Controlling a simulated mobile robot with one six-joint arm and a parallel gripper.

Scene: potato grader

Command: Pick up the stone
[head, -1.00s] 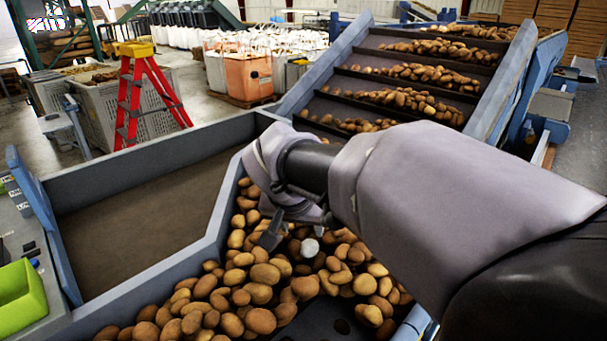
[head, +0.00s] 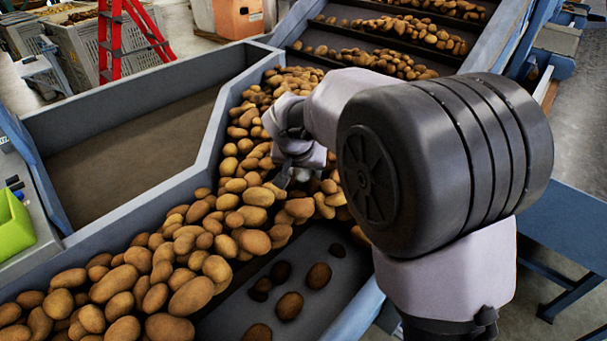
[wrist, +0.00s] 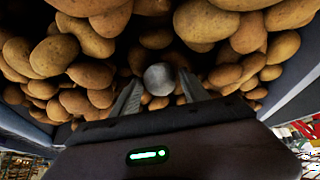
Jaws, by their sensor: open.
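The stone (wrist: 159,79) is a smooth, grey, rounded lump among brown potatoes (wrist: 92,75) in the wrist view. My gripper (wrist: 160,77) is open, with one finger on each side of the stone in that picture. I cannot tell whether either finger touches it or how deep the fingers reach. In the head view my gripper (head: 283,180) points down at the potato pile (head: 255,195), and my arm hides part of the pile. I cannot make out the stone clearly in the head view.
Blue-grey metal walls (head: 195,165) border the pile on the left. A dark chute floor with a few dark lumps (head: 290,305) lies in front. A sloped conveyor (head: 335,55) carries potatoes behind. A green bin (head: 12,225) stands at the left edge.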

